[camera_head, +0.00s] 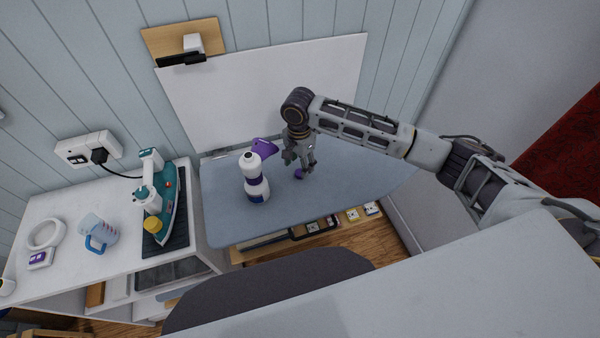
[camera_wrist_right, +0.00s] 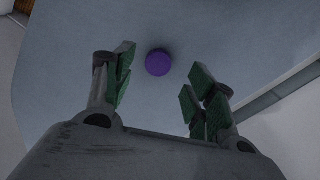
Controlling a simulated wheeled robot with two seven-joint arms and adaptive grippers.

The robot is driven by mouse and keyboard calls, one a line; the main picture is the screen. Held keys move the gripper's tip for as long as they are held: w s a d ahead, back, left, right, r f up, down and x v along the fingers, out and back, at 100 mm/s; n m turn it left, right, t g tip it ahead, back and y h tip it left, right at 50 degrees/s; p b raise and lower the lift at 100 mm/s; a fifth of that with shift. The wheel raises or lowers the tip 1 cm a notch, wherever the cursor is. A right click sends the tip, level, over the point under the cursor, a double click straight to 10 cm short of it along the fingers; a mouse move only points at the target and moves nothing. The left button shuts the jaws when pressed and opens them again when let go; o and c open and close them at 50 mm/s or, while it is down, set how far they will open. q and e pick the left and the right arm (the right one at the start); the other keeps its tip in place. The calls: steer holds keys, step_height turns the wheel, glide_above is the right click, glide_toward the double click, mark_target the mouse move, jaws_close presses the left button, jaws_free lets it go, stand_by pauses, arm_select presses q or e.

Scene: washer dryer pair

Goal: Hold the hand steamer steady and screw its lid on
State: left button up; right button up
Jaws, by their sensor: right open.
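The hand steamer (camera_head: 254,180) is a white and purple bottle shape with a purple head. It stands upright on the blue-grey ironing board, left of my right gripper. The purple lid (camera_head: 299,174) lies on the board, apart from the steamer. In the right wrist view the lid (camera_wrist_right: 158,63) is a round purple disc just beyond the fingertips, midway between them. My right gripper (camera_head: 304,166) is open and empty above the board, close to the lid; its green-padded fingers (camera_wrist_right: 158,88) are spread apart. My left gripper is not seen.
The ironing board (camera_head: 225,212) is otherwise clear. At left, a white counter (camera_head: 55,205) holds an iron (camera_head: 165,210) on a dark mat, a measuring jug (camera_head: 97,232) and a white ring (camera_head: 45,234). A white panel (camera_head: 270,90) stands behind the board.

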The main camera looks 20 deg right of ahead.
mark_target(300, 172)
steer(key=shift+s+f, duration=0.1)
steer(key=shift+f, duration=1.75)
steer(key=c, duration=0.8)
